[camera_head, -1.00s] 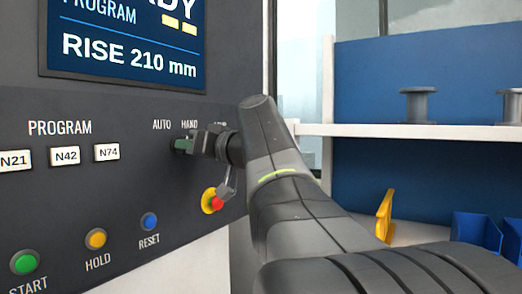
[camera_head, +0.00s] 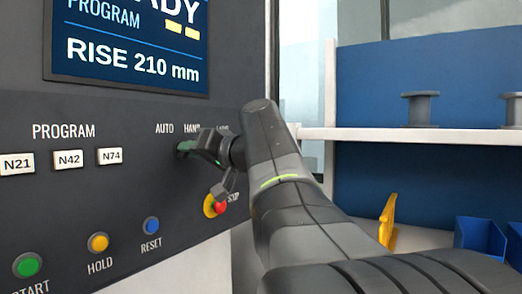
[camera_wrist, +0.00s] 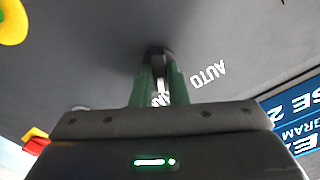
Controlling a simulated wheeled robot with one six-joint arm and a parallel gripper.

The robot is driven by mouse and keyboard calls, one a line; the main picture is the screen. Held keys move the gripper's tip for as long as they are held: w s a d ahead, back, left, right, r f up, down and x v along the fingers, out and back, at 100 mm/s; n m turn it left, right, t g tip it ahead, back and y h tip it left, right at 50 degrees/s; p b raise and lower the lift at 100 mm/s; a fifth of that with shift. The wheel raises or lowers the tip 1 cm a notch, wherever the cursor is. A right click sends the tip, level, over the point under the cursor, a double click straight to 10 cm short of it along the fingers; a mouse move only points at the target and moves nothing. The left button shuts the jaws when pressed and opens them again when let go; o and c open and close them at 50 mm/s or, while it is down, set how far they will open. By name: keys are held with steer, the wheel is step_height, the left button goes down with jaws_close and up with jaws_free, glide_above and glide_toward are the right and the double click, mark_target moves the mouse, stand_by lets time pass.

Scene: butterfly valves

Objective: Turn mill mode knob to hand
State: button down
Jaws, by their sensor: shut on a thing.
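The mode knob (camera_wrist: 158,52) is a small dark knob on the grey control panel. In the wrist view it sits between the tips of my gripper's green fingers (camera_wrist: 160,72), which are shut on it. The AUTO label (camera_wrist: 208,74) shows upside down beside it, and another label is partly hidden between the fingers. In the head view my gripper (camera_head: 186,150) meets the panel just below the AUTO (camera_head: 164,128) and HAND (camera_head: 192,128) labels. There it hides the knob, so I cannot tell where its pointer stands. A third label to the right is mostly covered.
A red and yellow stop button (camera_head: 214,205) lies just below my gripper. START (camera_head: 27,265), HOLD (camera_head: 98,242) and RESET (camera_head: 151,225) buttons are lower left. Program buttons (camera_head: 68,159) and a screen (camera_head: 130,45) are nearby. A shelf (camera_head: 430,134) stands at right.

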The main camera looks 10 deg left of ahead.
steer(key=c, duration=1.4)
jaws_free()
steer(key=shift+c, duration=0.2)
steer(key=b+v, duration=0.3)
steer(key=v, duration=1.1)
steer(key=shift+b, duration=0.4)
steer(key=shift+a, duration=0.2)
steer(key=p+x, duration=0.3)
steer(key=x, duration=1)
steer(key=shift+a+p, duration=0.15)
steer(key=shift+p, duration=0.2)
steer(key=shift+w, duration=0.15)
